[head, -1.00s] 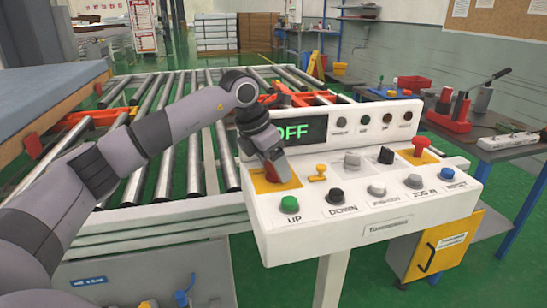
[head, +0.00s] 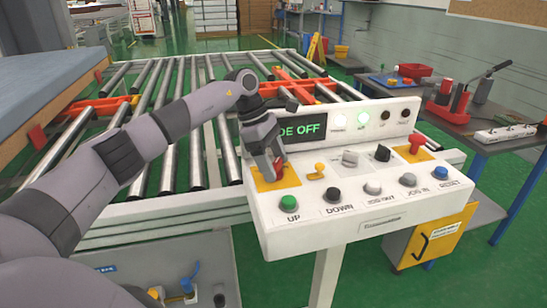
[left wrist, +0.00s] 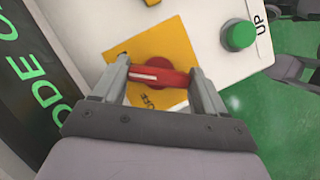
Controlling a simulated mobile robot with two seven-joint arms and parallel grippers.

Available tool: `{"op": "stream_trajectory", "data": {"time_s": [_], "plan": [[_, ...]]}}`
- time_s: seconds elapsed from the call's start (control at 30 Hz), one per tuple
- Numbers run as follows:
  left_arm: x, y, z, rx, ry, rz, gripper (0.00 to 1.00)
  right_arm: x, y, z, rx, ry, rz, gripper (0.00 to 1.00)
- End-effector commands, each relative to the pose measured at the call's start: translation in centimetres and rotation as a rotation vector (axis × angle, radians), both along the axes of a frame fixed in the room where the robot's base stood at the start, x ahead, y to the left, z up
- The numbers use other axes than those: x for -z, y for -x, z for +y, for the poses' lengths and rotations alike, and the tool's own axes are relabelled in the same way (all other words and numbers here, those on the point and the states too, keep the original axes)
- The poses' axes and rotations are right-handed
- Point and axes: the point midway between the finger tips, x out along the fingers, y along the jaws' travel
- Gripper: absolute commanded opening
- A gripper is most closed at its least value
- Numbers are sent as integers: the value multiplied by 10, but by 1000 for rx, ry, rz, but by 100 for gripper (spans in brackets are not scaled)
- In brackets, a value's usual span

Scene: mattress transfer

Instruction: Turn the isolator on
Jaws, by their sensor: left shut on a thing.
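The isolator is a red rotary handle (left wrist: 158,77) on a yellow plate (left wrist: 131,46) at the left of the white control panel (head: 345,225). It also shows as a red knob (head: 278,166) in the head view, partly hidden by my fingers. My left gripper (head: 272,165) reaches down over it. In the left wrist view, the fingers of the left gripper (left wrist: 158,85) are at the two ends of the handle, shut on it. The handle's white mark points towards the left finger. The panel display (head: 303,132) reads "DE OFF" in green, partly covered. My right gripper is out of view.
Rollers lie behind; a mattress (head: 45,95) is at left.

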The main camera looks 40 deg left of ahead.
Motion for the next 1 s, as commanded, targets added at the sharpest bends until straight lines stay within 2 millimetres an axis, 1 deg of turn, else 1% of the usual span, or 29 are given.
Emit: {"op": "stream_trajectory", "data": {"time_s": [0.03, 0.2, 0.37, 0.9, 0.93, 0.97, 1.0], "plan": [[-3, -1, 0, 26, 2, -3, 42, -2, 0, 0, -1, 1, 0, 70], [-2, -1, 0, 111, 1, -4, 42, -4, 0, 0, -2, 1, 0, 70], [-2, -1, 0, 159, 0, -5, 42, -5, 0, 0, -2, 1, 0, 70], [-2, -1, 0, 186, -1, -5, 42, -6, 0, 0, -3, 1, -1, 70], [-2, -1, 0, 186, -1, -6, 76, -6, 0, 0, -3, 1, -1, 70], [-2, -1, 0, 186, -1, -6, 85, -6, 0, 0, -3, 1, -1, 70], [-1, -1, 0, 186, -1, -5, 98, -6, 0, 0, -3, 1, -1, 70]]}}
